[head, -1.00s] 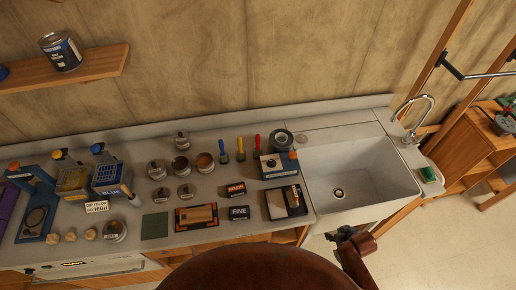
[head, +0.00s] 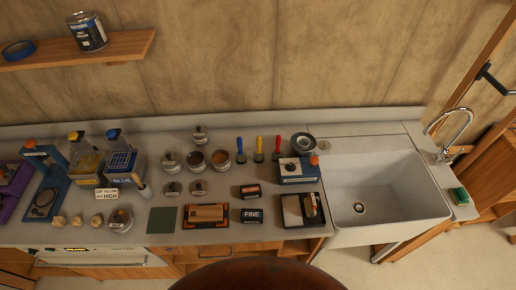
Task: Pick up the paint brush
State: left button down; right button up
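No thing on the counter is clearly a paint brush at this size. A small slanted tool (head: 141,186) with a pale end, beside the blue-labelled container, may be the paint brush, but I cannot tell. Three slim upright handles, blue (head: 239,146), yellow (head: 259,146) and red (head: 277,144), stand at the back of the counter; what they belong to is unclear. Neither of my grippers shows in the head view.
The grey counter (head: 343,129) holds several tins, a green square (head: 162,220), a box marked FINE (head: 252,216) and a black tray (head: 291,211). A white sink (head: 395,194) with a faucet (head: 458,122) is at right. A wooden shelf (head: 125,48) hangs upper left.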

aim_at(277, 152)
jog(key=u, duration=2.9)
jog(key=k, duration=1.65)
jog(key=z, duration=1.15)
jog(key=i, duration=0.65)
